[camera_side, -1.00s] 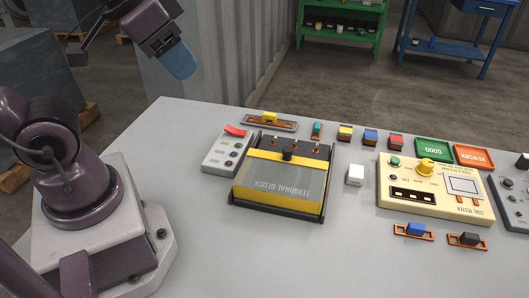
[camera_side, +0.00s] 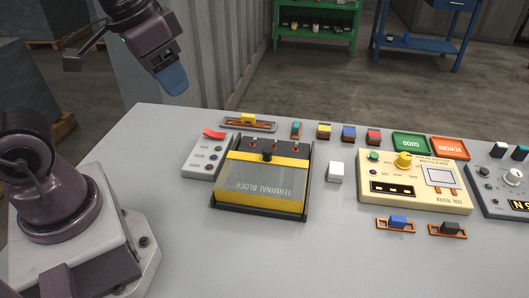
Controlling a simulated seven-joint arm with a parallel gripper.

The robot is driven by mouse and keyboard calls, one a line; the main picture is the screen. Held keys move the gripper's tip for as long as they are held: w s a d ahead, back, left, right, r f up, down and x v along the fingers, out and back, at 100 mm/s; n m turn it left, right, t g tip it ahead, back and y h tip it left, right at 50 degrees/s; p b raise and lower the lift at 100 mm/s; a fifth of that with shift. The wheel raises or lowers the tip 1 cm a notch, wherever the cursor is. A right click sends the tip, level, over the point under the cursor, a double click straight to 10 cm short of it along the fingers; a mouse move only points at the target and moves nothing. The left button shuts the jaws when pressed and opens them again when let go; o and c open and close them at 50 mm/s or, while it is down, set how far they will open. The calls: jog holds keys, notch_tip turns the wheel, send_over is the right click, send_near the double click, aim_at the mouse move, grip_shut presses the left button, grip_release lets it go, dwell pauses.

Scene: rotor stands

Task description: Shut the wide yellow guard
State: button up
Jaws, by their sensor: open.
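The wide yellow guard (camera_side: 262,184) is a see-through panel with yellow front and back bands, on the black-sided unit marked TERMINAL BLOCK. A black knob (camera_side: 267,157) stands on its back band. The guard covers the front and middle of the unit. A dark strip with several small terminals (camera_side: 274,147) is uncovered behind it. My gripper (camera_side: 173,79), with blue fingertips, hangs in the air at upper left, beyond the table's back edge in the picture and well apart from the guard. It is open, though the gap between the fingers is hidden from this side.
A grey switch box (camera_side: 207,160) with a red lever stands close left of the unit. A white cube (camera_side: 335,172) and cream coil tester (camera_side: 430,190) are to the right. The table front is clear.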

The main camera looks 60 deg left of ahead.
jog(key=w+f+m+g, duration=0.2)
jog(key=w+f, duration=0.2)
jog(key=w, duration=0.4)
jog(key=m+g, duration=0.2)
jog(key=m, duration=0.8)
send_near(268, 149)
jog(key=f, duration=0.9)
jog(key=shift+s+a, duration=0.1)
jog(key=shift+s, duration=0.1)
grip_shut()
